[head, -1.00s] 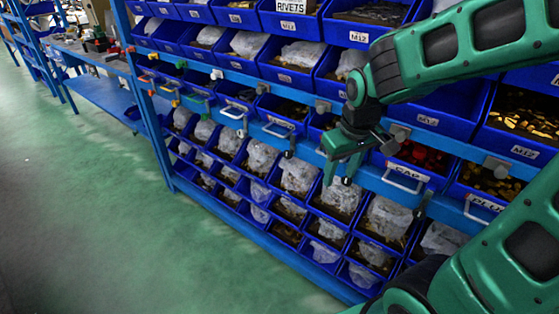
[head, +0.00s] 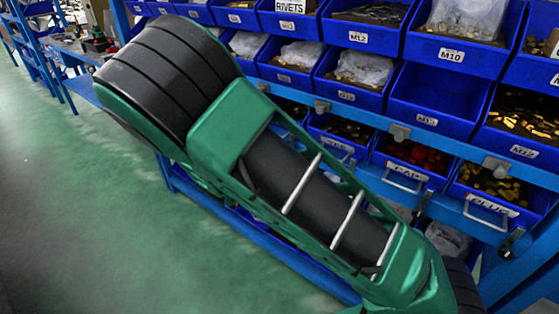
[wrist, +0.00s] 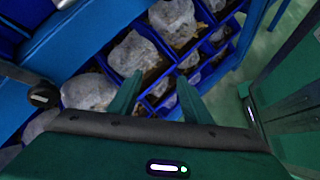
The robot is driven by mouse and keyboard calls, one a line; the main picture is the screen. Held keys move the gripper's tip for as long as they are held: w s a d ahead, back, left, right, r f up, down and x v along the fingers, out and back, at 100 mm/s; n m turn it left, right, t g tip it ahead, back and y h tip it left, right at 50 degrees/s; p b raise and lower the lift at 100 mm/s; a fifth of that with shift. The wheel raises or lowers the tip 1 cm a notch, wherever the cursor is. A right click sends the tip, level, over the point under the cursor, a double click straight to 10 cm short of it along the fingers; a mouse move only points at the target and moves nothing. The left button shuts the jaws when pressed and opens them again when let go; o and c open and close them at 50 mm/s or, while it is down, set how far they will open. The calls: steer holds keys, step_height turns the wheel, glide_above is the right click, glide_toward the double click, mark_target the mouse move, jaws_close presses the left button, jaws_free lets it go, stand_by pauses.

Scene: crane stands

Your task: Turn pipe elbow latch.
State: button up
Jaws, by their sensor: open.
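My gripper (wrist: 158,98) is open and empty in the wrist view, its two green fingers apart over the lower bins with bagged parts (wrist: 135,55). The head view hides it behind my arm. A dark round knob (wrist: 42,95) sits left of the fingers in the wrist view, apart from them; I cannot tell whether it is the pipe elbow latch. In the head view, drawers labelled CAP (head: 410,155) and PLUG (head: 485,190) have silver handles. A dark latch-like piece (head: 512,241) sits on the blue frame at right. I cannot identify the pipe elbow drawer; my arm covers the rail's left part.
A blue rack of bins fills the right side. Its upper rail (head: 440,145) carries grey blocks (head: 398,132). The green floor (head: 90,210) at left is clear. A blue workbench (head: 85,90) stands further back.

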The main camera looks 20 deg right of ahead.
steer(key=w+a+r+n+t+h, duration=0.2)
steer(key=w+a+r+n+t, duration=0.15)
steer(key=a, duration=0.25)
steer(key=w+a+r+n+t+h, duration=0.2)
steer(key=a+r+n+t, duration=0.1)
steer(key=a+n+t, duration=0.25)
steer(key=x, duration=0.9)
steer(key=shift+w+d+r+m, duration=0.15)
steer(key=shift+w+d+m, duration=0.1)
steer(key=shift+m, duration=0.15)
steer(key=c, duration=1)
steer(key=shift+a, duration=0.1)
steer(key=shift+c, duration=0.2)
